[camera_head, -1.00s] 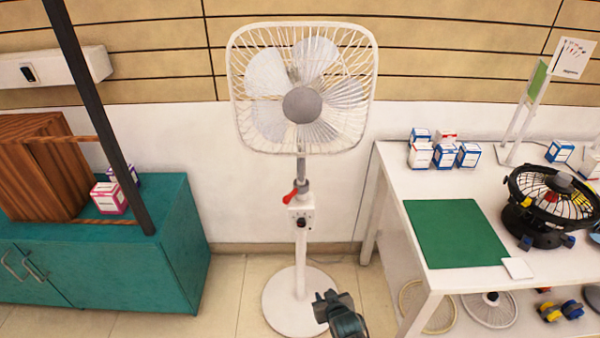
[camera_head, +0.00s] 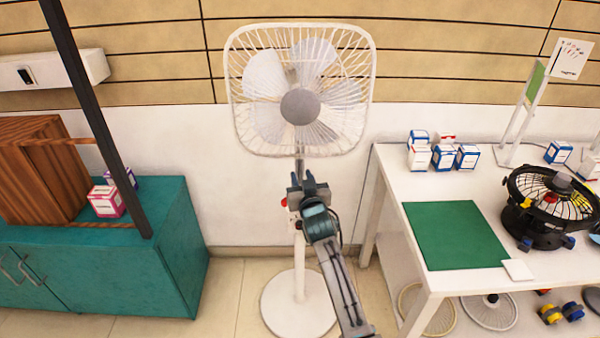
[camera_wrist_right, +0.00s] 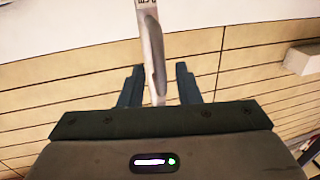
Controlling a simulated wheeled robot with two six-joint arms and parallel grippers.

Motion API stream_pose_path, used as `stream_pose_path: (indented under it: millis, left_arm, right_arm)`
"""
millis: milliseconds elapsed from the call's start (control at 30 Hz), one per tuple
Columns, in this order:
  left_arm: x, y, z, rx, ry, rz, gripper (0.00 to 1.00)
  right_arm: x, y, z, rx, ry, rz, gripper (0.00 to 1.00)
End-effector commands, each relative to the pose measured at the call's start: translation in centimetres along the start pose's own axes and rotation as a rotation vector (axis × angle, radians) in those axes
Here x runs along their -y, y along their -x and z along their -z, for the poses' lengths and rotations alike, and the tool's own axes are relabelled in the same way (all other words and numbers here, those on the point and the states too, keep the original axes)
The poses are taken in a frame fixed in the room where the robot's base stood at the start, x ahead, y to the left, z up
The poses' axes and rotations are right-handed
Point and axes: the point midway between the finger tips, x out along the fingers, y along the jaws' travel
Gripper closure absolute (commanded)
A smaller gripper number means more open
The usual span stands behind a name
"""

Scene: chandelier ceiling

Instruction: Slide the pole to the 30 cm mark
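The white standing fan has a square guard (camera_head: 248,130), a round base (camera_head: 285,308) and an upright pole (camera_head: 299,260). My right gripper (camera_head: 308,184) is in front of the upper pole, below the guard. It hides most of the clamp area; a bit of the red lever (camera_head: 284,202) shows at its left. In the right wrist view, the pole (camera_wrist_right: 154,45) with small dark markings near the top edge runs between the two fingers of my right gripper (camera_wrist_right: 158,85). The fingers are apart, with a gap on each side. My left gripper is not in view.
A white table (camera_head: 395,180) at the right holds a green mat (camera_head: 455,235), a black fan (camera_head: 545,205) and several small boxes. A teal cabinet (camera_head: 100,275) with a wooden box (camera_head: 40,170) stands at the left. The floor between is clear apart from the fan base.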

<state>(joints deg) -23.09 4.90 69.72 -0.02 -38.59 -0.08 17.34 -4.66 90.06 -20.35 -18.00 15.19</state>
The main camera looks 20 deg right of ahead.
Motion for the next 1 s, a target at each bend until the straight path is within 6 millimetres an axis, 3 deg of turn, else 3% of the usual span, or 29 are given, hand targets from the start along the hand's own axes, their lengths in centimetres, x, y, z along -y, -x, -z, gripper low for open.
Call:
stream_pose_path:
  millis: [200, 533, 567, 700, 1000]
  left_arm:
    - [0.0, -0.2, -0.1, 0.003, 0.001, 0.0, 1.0]
    - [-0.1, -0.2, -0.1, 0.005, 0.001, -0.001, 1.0]
    - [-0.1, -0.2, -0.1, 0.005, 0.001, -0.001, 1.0]
    - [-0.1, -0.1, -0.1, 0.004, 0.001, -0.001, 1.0]
    - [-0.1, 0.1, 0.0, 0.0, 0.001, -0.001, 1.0]
  right_arm:
    - [0.0, -2.4, 0.0, 0.0, 0.002, 0.0, 0.7]
    - [0.0, -2.8, -0.1, 0.0, 0.0, 0.0, 0.7]
    - [0.0, -2.8, -0.1, 0.001, 0.0, 0.0, 0.72]
    - [0.0, -2.8, -0.1, 0.001, 0.0, 0.0, 0.99]
    - [0.0, -2.8, 0.1, 0.001, 0.0, 0.0, 1.0]
